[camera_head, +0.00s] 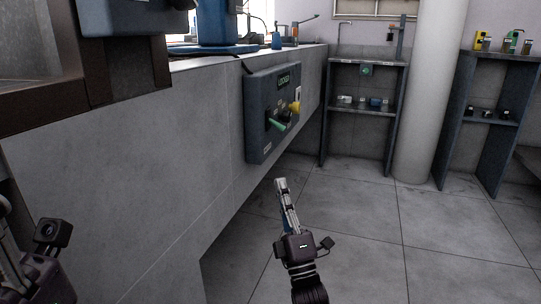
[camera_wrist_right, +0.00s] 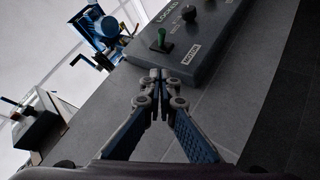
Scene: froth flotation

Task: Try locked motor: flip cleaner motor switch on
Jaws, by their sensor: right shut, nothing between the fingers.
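The blue-grey control panel (camera_head: 262,140) is mounted on the side of the grey bench. It has a green-lit display (camera_head: 284,81) reading LOCKED and a green-handled lever switch (camera_head: 277,125). In the right wrist view the green lever (camera_wrist_right: 161,38) stands out from the panel (camera_wrist_right: 205,58), near a label reading MOTOR (camera_wrist_right: 190,55). My right gripper (camera_head: 280,181) is shut and empty, below the panel and apart from it. Its closed tips (camera_wrist_right: 158,75) point toward the panel's edge. My left gripper (camera_head: 12,252) is partly cut off at the lower left; its fingertips are unclear.
A yellow item (camera_head: 296,105) and a dark knob (camera_wrist_right: 189,13) are on the panel. Blue equipment (camera_head: 216,22) stands on the bench top. Shelves (camera_head: 365,112) and a white column (camera_head: 425,100) stand beyond. The tiled floor (camera_head: 390,220) to the right is clear.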

